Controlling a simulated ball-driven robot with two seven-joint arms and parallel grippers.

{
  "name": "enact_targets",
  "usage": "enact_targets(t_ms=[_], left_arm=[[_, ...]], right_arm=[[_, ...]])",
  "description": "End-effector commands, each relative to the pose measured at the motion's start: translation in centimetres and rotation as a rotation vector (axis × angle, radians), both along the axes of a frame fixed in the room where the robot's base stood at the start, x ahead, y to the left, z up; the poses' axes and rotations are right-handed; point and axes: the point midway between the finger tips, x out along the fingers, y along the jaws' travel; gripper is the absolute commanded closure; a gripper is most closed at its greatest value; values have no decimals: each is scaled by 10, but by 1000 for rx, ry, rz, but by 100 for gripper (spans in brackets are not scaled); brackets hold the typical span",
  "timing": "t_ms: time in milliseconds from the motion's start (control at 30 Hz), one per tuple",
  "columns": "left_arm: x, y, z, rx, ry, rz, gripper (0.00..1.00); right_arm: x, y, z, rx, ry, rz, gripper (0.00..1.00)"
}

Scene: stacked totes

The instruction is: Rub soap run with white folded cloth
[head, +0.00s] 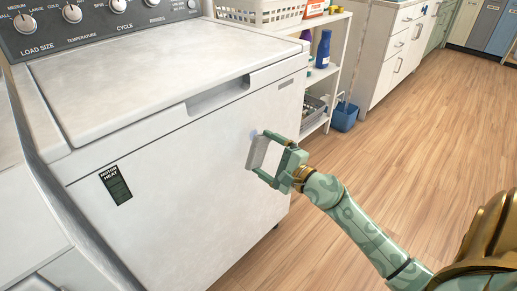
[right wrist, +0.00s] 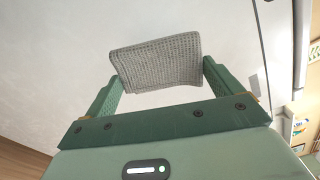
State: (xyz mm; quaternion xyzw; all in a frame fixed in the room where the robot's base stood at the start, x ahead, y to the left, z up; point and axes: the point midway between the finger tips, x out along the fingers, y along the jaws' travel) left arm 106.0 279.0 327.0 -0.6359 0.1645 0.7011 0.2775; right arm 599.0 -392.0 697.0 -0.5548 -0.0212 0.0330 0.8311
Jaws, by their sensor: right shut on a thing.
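My right gripper (head: 268,156) is shut on the white folded cloth (head: 262,153) and holds it at the front panel of the white washer (head: 180,190). In the right wrist view the cloth (right wrist: 155,63) looks grey and woven, spanning between both green fingers, with the pale panel behind it. A small faint bluish patch, which looks like the soap run (head: 253,134), shows on the panel just above the cloth's upper left edge. The cloth may hide more of it. I cannot tell whether the cloth touches the panel. My left gripper is out of view.
A dark label (head: 115,185) is on the panel's left. Right of the washer stands a white shelf (head: 336,70) with a basket (head: 262,12) and a blue bottle (head: 323,48). A blue bucket (head: 344,116) is on the floor. The wood floor (head: 430,130) at right is clear.

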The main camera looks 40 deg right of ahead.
Motion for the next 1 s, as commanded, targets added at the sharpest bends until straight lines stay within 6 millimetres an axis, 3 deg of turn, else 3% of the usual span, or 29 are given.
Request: enact_targets(t_ms=[133, 467, 800, 1000], left_arm=[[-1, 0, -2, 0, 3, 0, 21], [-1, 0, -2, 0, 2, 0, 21], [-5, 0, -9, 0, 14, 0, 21], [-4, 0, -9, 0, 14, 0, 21]], right_arm=[[-13, -1, -1, 0, 1, 0, 30], [-15, -2, 0, 0, -1, 0, 30], [-42, -3, -2, 0, 2, 1, 30], [-45, -4, 0, 0, -1, 0, 30]])
